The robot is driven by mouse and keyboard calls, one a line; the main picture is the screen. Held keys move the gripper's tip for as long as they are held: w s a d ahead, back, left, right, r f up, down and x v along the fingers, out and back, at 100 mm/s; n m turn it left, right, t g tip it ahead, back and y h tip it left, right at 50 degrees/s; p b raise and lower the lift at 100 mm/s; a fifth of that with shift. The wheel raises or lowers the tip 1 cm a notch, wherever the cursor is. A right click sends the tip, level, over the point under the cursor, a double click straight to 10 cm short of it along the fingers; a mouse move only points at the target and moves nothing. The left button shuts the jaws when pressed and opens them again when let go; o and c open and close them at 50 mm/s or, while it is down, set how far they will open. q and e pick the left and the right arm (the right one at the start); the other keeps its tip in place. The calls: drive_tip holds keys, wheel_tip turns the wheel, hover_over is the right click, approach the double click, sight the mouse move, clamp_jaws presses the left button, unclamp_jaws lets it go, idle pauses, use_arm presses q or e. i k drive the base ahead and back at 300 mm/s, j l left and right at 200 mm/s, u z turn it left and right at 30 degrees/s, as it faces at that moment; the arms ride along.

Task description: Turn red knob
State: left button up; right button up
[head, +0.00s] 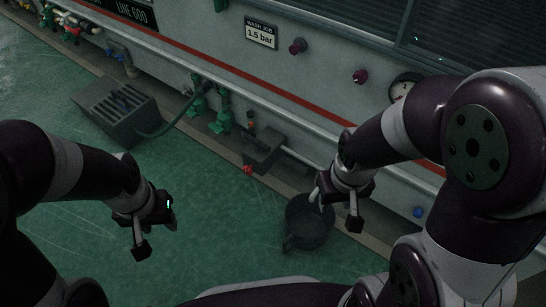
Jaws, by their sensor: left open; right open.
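A small bright red knob (248,170) sits low at the front of a dark grey valve block (264,150) near the wall's foot. Two dark reddish knobs are on the wall panel, one (297,46) right of the pressure sign and one (360,76) left of the gauge. My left gripper (154,226) is open and empty over the green floor, left of and apart from the bright red knob. My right gripper (338,208) is open and empty, above the right side of a dark bucket (310,222). It touches none of the knobs.
A sign (261,33) reads 1.5 bar; a round gauge (403,87) is partly hidden by my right arm. Green valves (221,122) and a pipe run along the wall. A grey slotted box (118,107) stands on the floor at left. The floor between my grippers is mostly clear.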

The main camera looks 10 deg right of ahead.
sight(247, 169)
drive_tip(key=i+j+u, duration=0.15)
drive_tip(key=j, duration=1.35)
drive_tip(key=k, duration=0.1)
